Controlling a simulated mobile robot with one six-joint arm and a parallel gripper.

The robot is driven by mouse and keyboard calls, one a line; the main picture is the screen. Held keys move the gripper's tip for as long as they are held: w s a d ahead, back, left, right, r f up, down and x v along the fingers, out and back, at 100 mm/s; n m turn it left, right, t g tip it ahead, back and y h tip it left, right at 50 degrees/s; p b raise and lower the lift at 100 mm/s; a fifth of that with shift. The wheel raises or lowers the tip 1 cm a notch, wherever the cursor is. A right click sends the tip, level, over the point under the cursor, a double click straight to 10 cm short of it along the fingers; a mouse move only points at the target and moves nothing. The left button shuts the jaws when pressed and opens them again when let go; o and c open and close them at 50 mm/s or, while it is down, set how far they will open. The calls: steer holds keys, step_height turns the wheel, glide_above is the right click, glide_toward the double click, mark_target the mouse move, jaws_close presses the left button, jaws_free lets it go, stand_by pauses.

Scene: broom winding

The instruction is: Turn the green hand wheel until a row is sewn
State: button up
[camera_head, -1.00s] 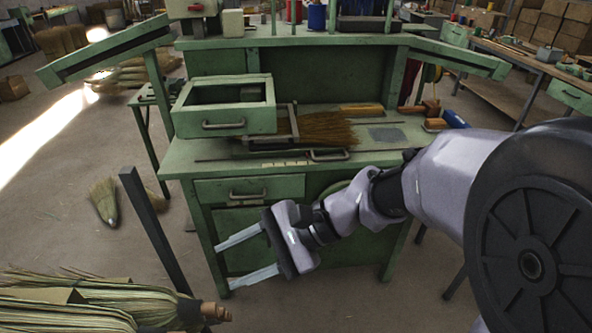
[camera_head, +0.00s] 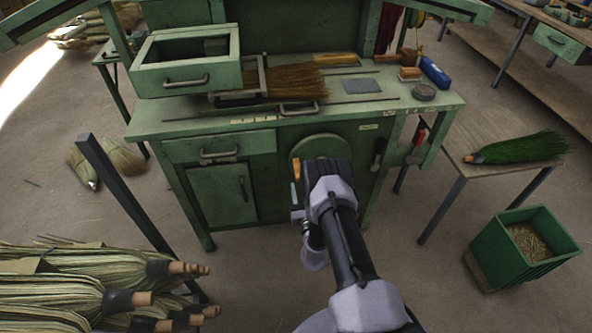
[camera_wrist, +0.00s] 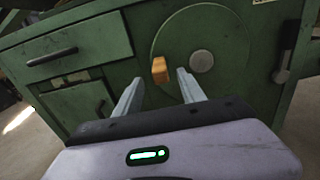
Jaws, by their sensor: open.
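The green hand wheel (camera_wrist: 226,58) is a round disc on the front of the green bench, with a pale hub at its centre. A wooden handle (camera_wrist: 160,70) sticks out at its left side. In the head view the wheel (camera_head: 322,144) is partly hidden behind my gripper (camera_head: 297,190), and the handle (camera_head: 297,168) shows as a small orange block. In the wrist view my gripper (camera_wrist: 158,88) is open and empty, its two fingers pointing at the bench with the handle between and just beyond their tips. I cannot tell whether they touch it.
A broom (camera_head: 295,80) lies clamped on the bench top (camera_head: 180,118). A side table (camera_head: 480,135) with a green broom (camera_head: 520,148) and a green bin (camera_head: 510,255) are at right.

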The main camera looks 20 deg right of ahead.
mark_target(296, 159)
steer(key=b+x, duration=0.3)
steer(key=x, duration=0.7)
steer(key=shift+w, duration=0.3)
steer(key=shift+c, duration=0.5)
jaws_close()
steer(key=shift+f, duration=0.15)
